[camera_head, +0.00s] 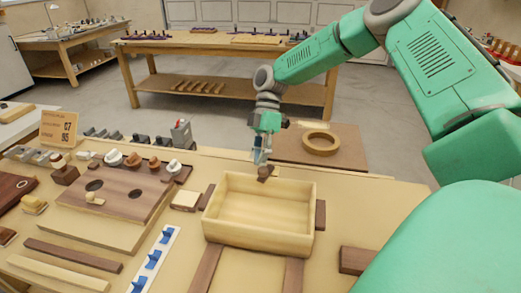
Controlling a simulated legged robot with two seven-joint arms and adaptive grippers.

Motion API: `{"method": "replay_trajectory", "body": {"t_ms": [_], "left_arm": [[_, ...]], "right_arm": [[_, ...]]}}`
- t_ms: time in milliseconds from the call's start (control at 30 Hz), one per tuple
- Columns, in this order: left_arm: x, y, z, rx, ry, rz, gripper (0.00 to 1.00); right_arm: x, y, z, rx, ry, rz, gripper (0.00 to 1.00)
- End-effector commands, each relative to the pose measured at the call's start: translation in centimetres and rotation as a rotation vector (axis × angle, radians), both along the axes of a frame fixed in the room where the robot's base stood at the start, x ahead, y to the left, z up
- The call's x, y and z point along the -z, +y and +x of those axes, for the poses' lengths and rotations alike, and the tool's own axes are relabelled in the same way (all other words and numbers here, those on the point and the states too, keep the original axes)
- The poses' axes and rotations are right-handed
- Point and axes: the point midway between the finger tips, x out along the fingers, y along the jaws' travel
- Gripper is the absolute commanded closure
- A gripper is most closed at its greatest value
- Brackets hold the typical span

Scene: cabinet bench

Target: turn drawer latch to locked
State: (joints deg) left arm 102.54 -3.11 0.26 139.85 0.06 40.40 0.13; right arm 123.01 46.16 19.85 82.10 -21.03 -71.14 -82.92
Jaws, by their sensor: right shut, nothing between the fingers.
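A pale wooden drawer (222,240), open-topped and empty, sits on the bench right of centre. A small dark brown piece (265,173), which looks like the latch, is at the drawer's far edge. Its exact setting is too small to tell. My right gripper (260,158) points down just above and beside this brown piece, with its fingers shut and empty. I cannot tell whether the fingertips touch it. My left gripper is not in view.
Left of the drawer are a brown board (125,205) with holes, several knobs, and a white strip (155,262) with blue hooks. A wooden ring (320,143) lies on a board behind the drawer. Dark wood blocks flank the drawer. Another bench (230,46) stands behind.

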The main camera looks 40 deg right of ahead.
Motion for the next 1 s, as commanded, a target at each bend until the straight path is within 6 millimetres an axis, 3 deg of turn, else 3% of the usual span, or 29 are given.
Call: {"method": "replay_trajectory", "body": {"t_ms": [833, 1000], "left_arm": [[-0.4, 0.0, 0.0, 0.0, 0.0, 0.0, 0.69], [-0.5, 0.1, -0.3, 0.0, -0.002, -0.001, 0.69]], "right_arm": [[0.1, -1.6, -0.3, 0.004, 0.001, -0.001, 1.0], [-0.7, -2.2, 0.1, 0.005, -0.001, 0.0, 1.0]]}}
